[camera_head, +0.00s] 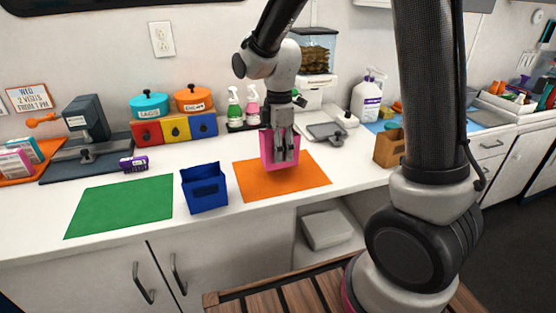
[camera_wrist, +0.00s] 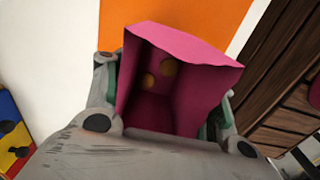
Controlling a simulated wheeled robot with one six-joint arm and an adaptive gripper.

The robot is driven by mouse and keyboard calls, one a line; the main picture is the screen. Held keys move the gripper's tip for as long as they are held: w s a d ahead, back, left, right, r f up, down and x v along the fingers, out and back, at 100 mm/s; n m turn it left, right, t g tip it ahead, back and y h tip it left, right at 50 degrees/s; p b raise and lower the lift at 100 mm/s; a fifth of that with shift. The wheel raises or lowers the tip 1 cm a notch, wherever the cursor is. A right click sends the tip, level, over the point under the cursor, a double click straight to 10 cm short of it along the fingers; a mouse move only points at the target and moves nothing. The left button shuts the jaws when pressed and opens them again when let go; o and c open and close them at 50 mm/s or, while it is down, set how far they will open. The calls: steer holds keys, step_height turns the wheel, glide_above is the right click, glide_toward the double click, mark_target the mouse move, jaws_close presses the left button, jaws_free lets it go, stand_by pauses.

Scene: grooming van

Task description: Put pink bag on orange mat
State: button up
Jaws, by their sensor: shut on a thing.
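My gripper is shut on the bag. The orange mat also shows beyond the bag in the wrist view (camera_wrist: 190,14).
A blue bag (camera_head: 205,188) stands left of the orange mat, beside a green mat (camera_head: 120,203). Spray bottles (camera_head: 235,108) and coloured drawers (camera_head: 175,128) stand behind. A grey clipboard-like item (camera_head: 326,132) and a brown box (camera_head: 389,148) are to the right.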

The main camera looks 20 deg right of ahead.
steer(key=shift+f, duration=1.6)
steer(key=shift+f, duration=0.15)
steer(key=o, duration=1.1)
step_height(320, 180, up, 12)
steer(key=s+d+r+m+t, duration=0.1)
steer(key=s+d+r+m, duration=0.1)
steer(key=s+d+m, duration=0.3)
steer(key=s+d+r+m+t, duration=0.1)
steer(key=s+d+r+m, duration=0.1)
steer(key=s+d+m, duration=0.3)
steer(key=s+d+r+m+t, duration=0.2)
steer(key=s+d+m, duration=0.3)
steer(key=s+m, duration=0.3)
steer(key=shift+s+r, duration=0.25)
steer(key=shift+s, duration=0.5)
steer(key=shift+s+r, duration=0.25)
steer(key=shift+s, duration=0.5)
